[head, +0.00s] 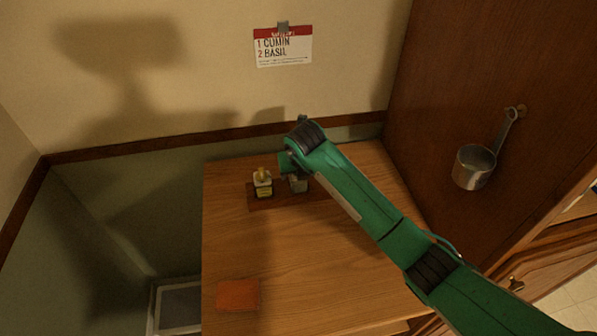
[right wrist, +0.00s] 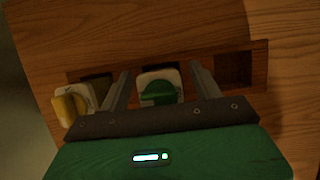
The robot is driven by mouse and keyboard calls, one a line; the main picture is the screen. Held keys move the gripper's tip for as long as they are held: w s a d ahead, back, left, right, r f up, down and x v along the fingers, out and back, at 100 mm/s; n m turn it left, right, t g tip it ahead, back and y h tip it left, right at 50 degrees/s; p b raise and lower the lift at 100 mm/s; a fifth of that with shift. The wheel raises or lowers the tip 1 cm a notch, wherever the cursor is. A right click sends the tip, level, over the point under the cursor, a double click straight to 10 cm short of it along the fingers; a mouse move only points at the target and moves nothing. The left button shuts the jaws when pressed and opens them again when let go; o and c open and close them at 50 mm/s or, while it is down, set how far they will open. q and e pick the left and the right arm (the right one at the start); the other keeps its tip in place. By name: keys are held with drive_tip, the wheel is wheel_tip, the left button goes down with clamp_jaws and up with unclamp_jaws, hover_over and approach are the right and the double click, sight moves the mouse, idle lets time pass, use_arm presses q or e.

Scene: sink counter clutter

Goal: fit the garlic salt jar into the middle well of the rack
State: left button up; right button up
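A dark wooden rack (head: 284,202) lies near the back of the counter; it also shows in the right wrist view (right wrist: 205,77). A pale jar with a green cap (right wrist: 160,88) stands at the rack's middle well; in the head view the jar (head: 298,184) is partly hidden by my arm. My right gripper (right wrist: 159,72) is open, a finger on each side of this jar, with gaps visible. A jar with a yellow top (head: 263,184) stands at the rack's left end. I cannot read which jar is garlic salt. The right well (right wrist: 235,69) is empty. My left gripper is out of view.
A card (head: 283,46) reading cumin and basil hangs on the wall. An orange-red flat block (head: 238,295) lies at the front left of the wooden counter (head: 300,260). A metal pot (head: 474,166) hangs at the right. The counter's middle is clear.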

drive_tip(key=shift+r, duration=0.15)
drive_tip(key=b+v, duration=0.4)
drive_tip(key=v, duration=0.8)
